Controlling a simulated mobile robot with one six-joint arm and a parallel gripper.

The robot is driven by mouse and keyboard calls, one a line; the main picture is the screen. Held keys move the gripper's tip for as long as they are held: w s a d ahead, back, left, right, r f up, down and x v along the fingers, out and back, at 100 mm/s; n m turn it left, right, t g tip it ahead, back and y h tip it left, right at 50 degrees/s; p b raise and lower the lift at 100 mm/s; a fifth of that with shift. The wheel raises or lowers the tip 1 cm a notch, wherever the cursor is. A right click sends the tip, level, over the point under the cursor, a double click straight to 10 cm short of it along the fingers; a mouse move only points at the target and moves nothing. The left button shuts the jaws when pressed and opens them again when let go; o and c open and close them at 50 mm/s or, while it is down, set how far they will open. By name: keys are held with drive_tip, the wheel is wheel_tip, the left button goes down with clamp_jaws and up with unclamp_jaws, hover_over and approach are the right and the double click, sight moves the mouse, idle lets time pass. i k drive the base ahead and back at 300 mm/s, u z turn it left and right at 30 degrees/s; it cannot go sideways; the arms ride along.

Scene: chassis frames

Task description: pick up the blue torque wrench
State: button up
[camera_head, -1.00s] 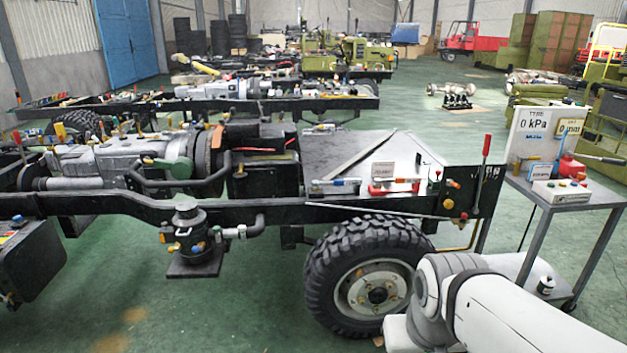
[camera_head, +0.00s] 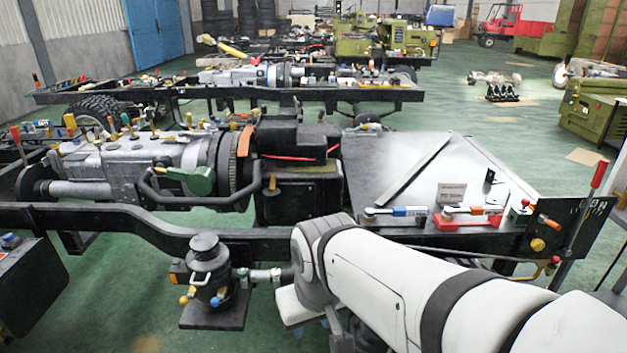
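A torque wrench with a blue grip (camera_head: 404,212) lies on the front part of the grey chassis deck (camera_head: 385,165), near its front edge. Its silver head points left. My white arm crosses the lower right of the head view, in front of the chassis. My gripper is not visible. Nothing is seen touching the blue wrench.
A red-handled lever (camera_head: 598,176) stands on the black end plate at the right. A grey metal bar (camera_head: 415,170) lies slantwise on the deck. A dark pump-like unit (camera_head: 210,275) hangs below the frame rail. Open green floor (camera_head: 510,130) lies behind the deck.

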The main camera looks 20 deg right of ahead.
sight(370, 214)
drive_tip(key=z, duration=0.45)
drive_tip(key=i, duration=1.2)
drive_tip(key=z, duration=0.9)
drive_tip(key=k, duration=0.85)
drive_tip(key=z, duration=0.2)
drive_tip(key=i, duration=0.9)
drive_tip(key=u, duration=0.05)
